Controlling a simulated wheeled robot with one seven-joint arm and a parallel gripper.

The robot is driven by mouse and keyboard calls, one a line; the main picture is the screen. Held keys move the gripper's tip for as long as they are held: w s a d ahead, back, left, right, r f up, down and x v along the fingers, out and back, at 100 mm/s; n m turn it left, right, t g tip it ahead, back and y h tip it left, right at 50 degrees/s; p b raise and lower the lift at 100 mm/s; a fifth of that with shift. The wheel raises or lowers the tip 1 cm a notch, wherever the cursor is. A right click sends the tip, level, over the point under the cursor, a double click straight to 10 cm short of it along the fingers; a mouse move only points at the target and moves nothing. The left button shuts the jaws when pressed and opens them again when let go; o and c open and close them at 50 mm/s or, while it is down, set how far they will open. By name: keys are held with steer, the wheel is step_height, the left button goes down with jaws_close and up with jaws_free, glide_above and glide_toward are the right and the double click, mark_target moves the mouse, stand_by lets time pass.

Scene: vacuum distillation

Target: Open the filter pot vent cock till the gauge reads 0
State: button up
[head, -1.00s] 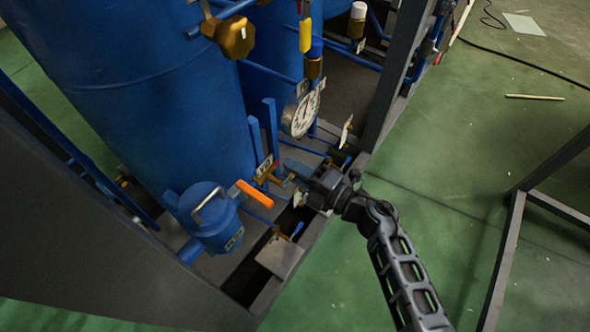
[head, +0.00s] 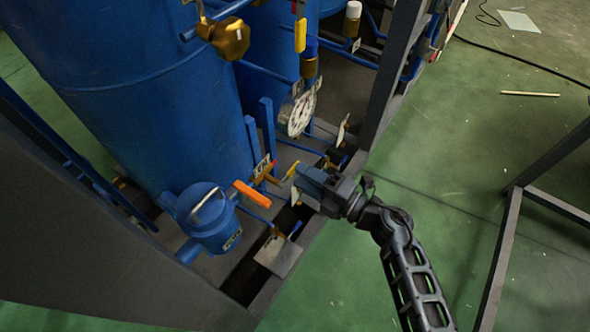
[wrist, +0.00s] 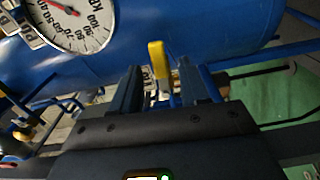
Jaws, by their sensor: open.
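My gripper (head: 304,176) is open beside a small yellow lever handle (head: 291,170) at the skid's inner edge. In the wrist view the yellow handle (wrist: 158,60) stands upright between my two open fingers (wrist: 160,82), with gaps on both sides. I cannot read a label on it. The filter pot (head: 207,219) is a small blue pot with a bail handle, at lower left of my gripper. The round white gauge (head: 299,113) is above my gripper. It also shows in the wrist view (wrist: 82,24), cut by the top edge, its reading unclear.
An orange lever (head: 253,193) sticks out between the pot and my gripper. A big blue tank (head: 135,90) fills the left. Small tags (head: 342,128) and a dark upright post (head: 390,75) are close by.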

steer(key=shift+v, duration=2.05)
steer(key=s+d+r+m+t+h, duration=0.1)
steer(key=s+d+r+m+h, duration=0.3)
steer(key=s+m, duration=0.5)
steer(key=s+d+r+m+t+h, duration=0.1)
steer(key=s+d+r+m+h, duration=0.3)
steer(key=s+r+m, duration=0.4)
steer(key=s+d+r+m+t+h, duration=0.1)
steer(key=s+d+r+m+h, duration=0.4)
steer(key=s+m, duration=0.5)
steer(key=s+r+h, duration=0.1)
steer(key=s, duration=0.7)
steer(key=shift+s+m+t, duration=0.3)
steer(key=shift+t, duration=0.1)
steer(key=shift+d+r, duration=0.1)
stand_by(2.0)
